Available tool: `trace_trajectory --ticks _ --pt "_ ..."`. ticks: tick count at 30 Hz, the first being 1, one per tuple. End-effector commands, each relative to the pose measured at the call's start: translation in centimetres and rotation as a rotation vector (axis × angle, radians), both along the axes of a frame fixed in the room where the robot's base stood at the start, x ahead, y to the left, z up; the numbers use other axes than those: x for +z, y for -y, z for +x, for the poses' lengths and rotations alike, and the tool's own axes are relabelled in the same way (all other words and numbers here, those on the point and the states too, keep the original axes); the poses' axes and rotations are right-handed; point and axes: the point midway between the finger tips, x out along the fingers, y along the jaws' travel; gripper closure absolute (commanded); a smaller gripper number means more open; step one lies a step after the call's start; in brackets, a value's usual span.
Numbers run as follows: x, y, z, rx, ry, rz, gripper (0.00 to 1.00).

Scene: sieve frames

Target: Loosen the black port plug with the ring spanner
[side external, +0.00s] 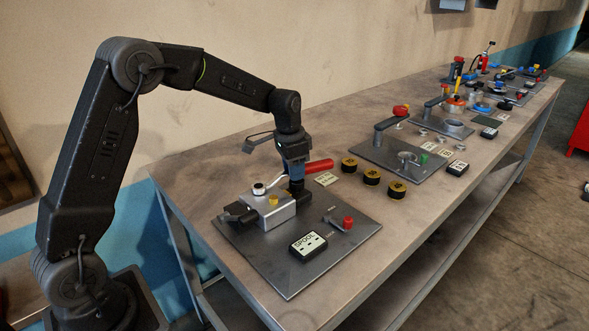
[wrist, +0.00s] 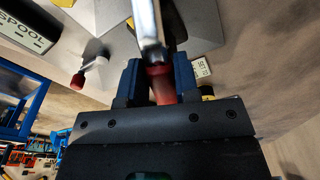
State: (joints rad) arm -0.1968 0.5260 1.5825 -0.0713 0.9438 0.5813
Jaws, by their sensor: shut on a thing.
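My gripper (side external: 296,183) is shut on the red handle (side external: 318,166) of the ring spanner. In the wrist view the blue fingers (wrist: 158,82) grip the red handle, and the spanner's silver shank (wrist: 148,25) runs away from them. In the side view the shank reaches left over the grey metal block (side external: 283,214). A dark-topped plug with a pale ring (side external: 258,188) shows on top of the block at the spanner's far end; I cannot tell whether the ring is seated around it. A yellow plug (side external: 273,200) stands beside it.
The block is between black clamp parts on a steel plate (side external: 290,275). The plate also carries a red-knobbed lever (side external: 347,223) and a SPOOL label (side external: 308,245). Several black-and-yellow round pieces (side external: 371,176) lie to the right. More fixtures stand farther along the bench (side external: 215,165).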

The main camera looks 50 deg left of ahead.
Motion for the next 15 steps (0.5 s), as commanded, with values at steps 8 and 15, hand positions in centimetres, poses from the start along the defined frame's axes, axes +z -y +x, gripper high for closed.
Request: trace_trajectory --ticks 8,15 --pt "0.07 -0.06 0.05 0.006 0.002 0.0 1.0" --pt "0.28 -0.2 0.12 0.024 0.002 0.001 1.0"
